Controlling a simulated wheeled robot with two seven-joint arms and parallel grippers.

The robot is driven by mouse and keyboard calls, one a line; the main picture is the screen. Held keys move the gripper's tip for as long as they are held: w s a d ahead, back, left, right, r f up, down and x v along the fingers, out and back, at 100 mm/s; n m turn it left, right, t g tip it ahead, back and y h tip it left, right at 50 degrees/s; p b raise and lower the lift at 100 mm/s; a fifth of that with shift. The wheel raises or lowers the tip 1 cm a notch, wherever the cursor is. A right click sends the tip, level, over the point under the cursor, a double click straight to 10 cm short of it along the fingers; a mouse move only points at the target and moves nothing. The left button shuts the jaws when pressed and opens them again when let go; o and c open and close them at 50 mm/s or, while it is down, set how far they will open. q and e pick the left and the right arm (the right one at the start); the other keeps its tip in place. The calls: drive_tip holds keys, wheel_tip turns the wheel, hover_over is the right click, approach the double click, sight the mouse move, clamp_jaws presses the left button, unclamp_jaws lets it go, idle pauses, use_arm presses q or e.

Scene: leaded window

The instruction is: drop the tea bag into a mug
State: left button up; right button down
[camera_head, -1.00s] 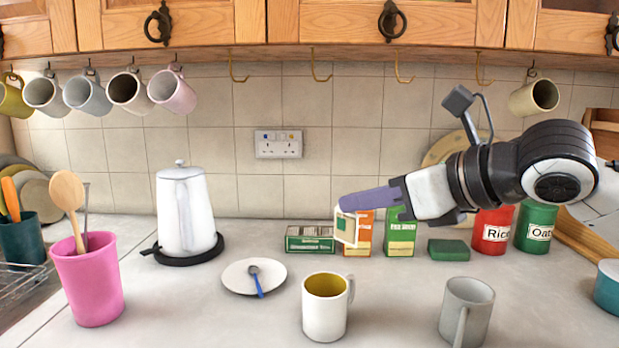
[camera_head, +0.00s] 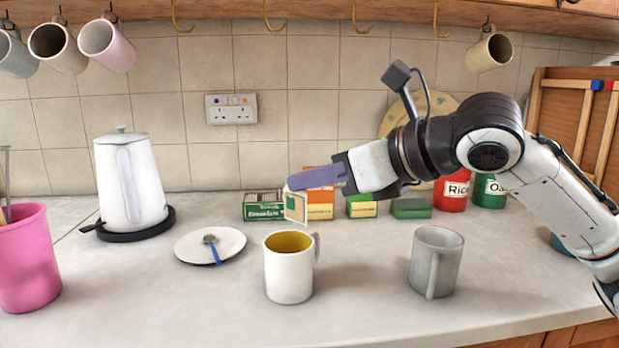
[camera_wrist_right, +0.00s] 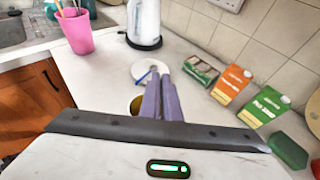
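My right gripper (camera_head: 294,183) is shut on a tea bag (camera_head: 296,207), a small pale square with a green patch, which hangs below the fingertips. In the head view the tea bag shows just above the rim of a white mug (camera_head: 289,275) with a yellow inside; I cannot tell if it is directly over the opening. A grey mug (camera_head: 436,262) stands to the right. In the right wrist view the fingers (camera_wrist_right: 163,85) lie close together, and the white mug's yellow inside (camera_wrist_right: 137,104) shows partly beside them. The tea bag is not visible there. My left gripper is out of view.
Behind stand an open green box (camera_head: 262,207), an orange box (camera_head: 319,205), a green box (camera_head: 363,207) and red and green canisters. A plate (camera_head: 231,243) with a spoon, a white kettle (camera_head: 129,180) and a pink pot (camera_head: 27,260) are left. Mugs hang above.

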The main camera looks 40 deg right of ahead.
drive_tip(key=c, duration=2.5)
unclamp_jaws()
drive_tip(key=o, duration=0.6)
use_arm(q)
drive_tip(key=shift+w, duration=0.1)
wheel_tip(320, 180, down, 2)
drive_tip(key=b, duration=0.4)
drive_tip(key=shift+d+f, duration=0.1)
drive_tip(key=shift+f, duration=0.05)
use_arm(e)
drive_tip(key=v, duration=1)
drive_tip(key=shift+s+r, duration=0.1)
drive_tip(key=shift+s, duration=0.05)
